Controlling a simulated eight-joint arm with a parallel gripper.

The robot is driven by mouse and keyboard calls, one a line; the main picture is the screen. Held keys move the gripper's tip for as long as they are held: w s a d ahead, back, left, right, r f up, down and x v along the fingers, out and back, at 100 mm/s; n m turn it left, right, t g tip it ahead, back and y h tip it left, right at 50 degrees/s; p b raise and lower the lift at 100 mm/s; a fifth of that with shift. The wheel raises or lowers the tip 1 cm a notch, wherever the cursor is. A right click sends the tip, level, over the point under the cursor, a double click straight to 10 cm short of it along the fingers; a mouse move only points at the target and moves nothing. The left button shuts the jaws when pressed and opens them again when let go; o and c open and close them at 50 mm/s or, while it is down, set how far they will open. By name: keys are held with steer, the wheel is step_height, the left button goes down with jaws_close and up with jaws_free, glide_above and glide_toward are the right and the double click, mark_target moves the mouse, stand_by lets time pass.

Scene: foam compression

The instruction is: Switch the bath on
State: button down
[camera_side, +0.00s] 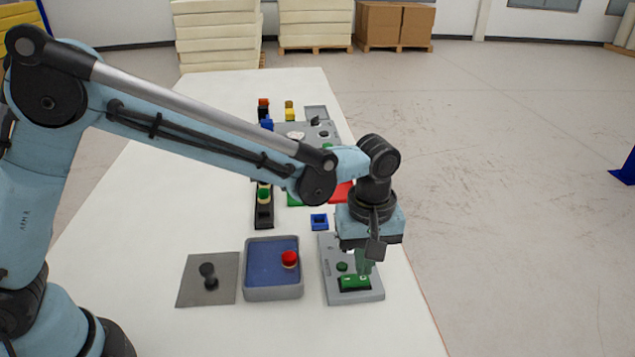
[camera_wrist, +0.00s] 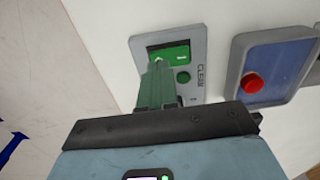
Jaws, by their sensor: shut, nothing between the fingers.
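A grey switch panel (camera_side: 335,280) lies at the front right of the table, with a green rocker switch (camera_side: 350,283) and a round green button or lamp (camera_side: 342,267) on it. The panel also shows in the wrist view (camera_wrist: 198,72), with the green rocker (camera_wrist: 178,54), the round green part (camera_wrist: 183,77) and lettering that seems to read "CLEAN". My gripper (camera_side: 364,271) points down over the rocker, with its green fingers shut and empty. In the wrist view, my fingertips (camera_wrist: 158,66) overlap the rocker's near edge. I cannot tell whether they touch it.
A blue-floored tray (camera_side: 273,293) with a red knob or ball (camera_side: 289,259) stands left of the panel. Further left is a grey plate (camera_side: 190,285) with a black knob (camera_side: 208,275). A small blue square (camera_side: 319,222) and other fixtures lie behind.

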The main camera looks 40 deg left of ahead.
steer(key=shift+f, duration=0.55)
steer(key=shift+f, duration=0.15)
steer(key=shift+s+a+r, duration=0.3)
steer(key=shift+s+a, duration=0.2)
stand_by(0.5)
step_height(320, 180, up, 14)
steer(key=w+d, duration=0.1)
steer(key=shift+w+d, duration=0.25)
steer(key=shift+d, duration=0.05)
